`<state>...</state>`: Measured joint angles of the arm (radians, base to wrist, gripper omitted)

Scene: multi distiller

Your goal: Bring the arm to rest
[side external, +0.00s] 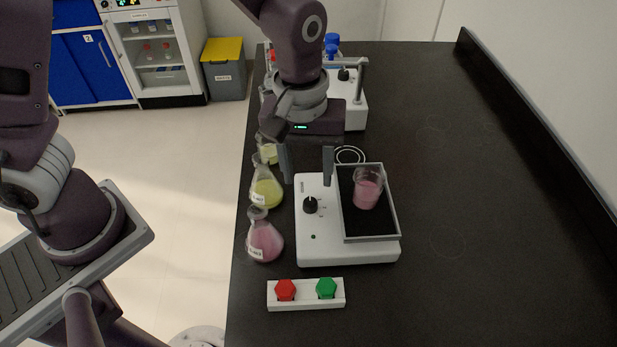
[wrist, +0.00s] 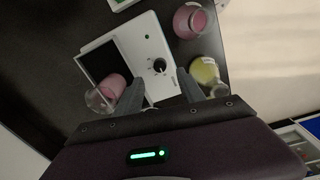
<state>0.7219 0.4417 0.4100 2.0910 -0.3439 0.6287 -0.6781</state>
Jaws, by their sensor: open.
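My gripper (side external: 307,166) is open and empty. It hangs above the rear edge of a white stirring device with a black knob and a dark tray. In the wrist view my gripper (wrist: 167,93) shows both fingers apart, with the device's knob seen between and beyond them. A beaker of pink liquid (side external: 367,188) stands upright on the dark tray, to the right of my fingers. It also shows in the wrist view (wrist: 112,88), close to one finger.
A flask of yellow liquid (side external: 267,192) and a flask of pink liquid (side external: 264,241) stand left of the white device (side external: 345,255). A box with red and green buttons (side external: 306,295) lies in front. Another white device (side external: 352,112) is behind my gripper. The black bench (side external: 480,200) is clear at right.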

